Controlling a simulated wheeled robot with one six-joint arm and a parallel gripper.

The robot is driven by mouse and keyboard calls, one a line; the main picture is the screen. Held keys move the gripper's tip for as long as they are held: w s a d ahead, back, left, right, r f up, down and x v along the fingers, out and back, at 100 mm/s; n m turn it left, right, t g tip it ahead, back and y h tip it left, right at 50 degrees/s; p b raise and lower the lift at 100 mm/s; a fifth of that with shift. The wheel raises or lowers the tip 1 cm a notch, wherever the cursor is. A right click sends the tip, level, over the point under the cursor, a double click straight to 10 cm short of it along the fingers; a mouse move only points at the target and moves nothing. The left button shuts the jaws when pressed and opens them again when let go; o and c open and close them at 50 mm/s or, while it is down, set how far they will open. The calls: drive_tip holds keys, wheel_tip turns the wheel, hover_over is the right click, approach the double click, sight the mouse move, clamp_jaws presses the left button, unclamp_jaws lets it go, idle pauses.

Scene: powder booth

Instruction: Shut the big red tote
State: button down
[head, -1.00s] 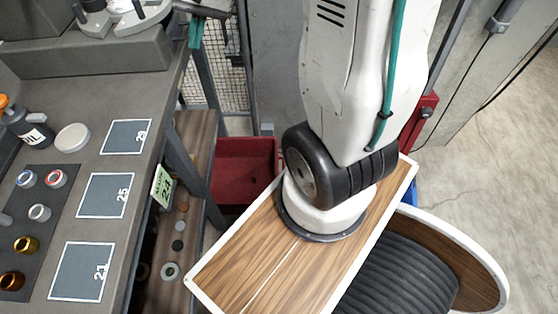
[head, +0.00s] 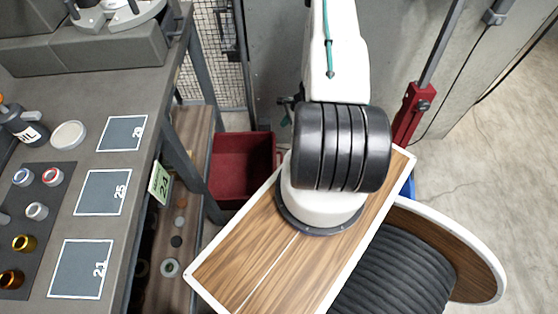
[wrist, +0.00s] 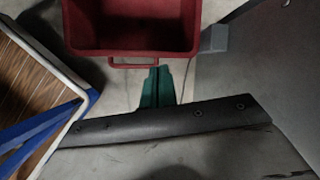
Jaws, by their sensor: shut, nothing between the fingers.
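The big red tote (head: 228,195) stands on the floor beyond the front of my base, beside the shelf unit. It is open at the top, with its empty-looking inside showing. In the wrist view the red tote (wrist: 88,49) is at the top, with a red handle bar along its near side; its far part is cut off. My gripper (wrist: 157,72) shows there as teal fingers, shut and empty, close to the handle. I cannot tell whether they touch it. In the head view my arm hides the gripper.
A grey workbench (head: 100,163) with numbered pads and several jars runs along the left. Under it is a wooden shelf (head: 185,215) with small round items. A mesh panel (head: 213,60) and grey wall stand behind. A red bracket (head: 410,112) is right of my arm. Floor (head: 480,180) is open at right.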

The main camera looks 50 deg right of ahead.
drive_tip(key=s+a+f+m, duration=0.2)
drive_tip(key=s+f+m, duration=0.1)
drive_tip(key=s+f, duration=0.65)
drive_tip(key=shift+g, duration=0.4)
drive_tip(key=x, duration=0.4)
drive_tip(key=w+x, duration=0.1)
drive_tip(key=x, duration=0.3)
drive_tip(key=w+r+x, duration=0.1)
drive_tip(key=x, duration=0.3)
drive_tip(key=shift+w+a+f, duration=0.1)
drive_tip(key=shift+a+f, duration=0.3)
drive_tip(key=shift+a, duration=0.1)
drive_tip(key=shift+w+a, duration=0.5)
drive_tip(key=shift+w, duration=0.1)
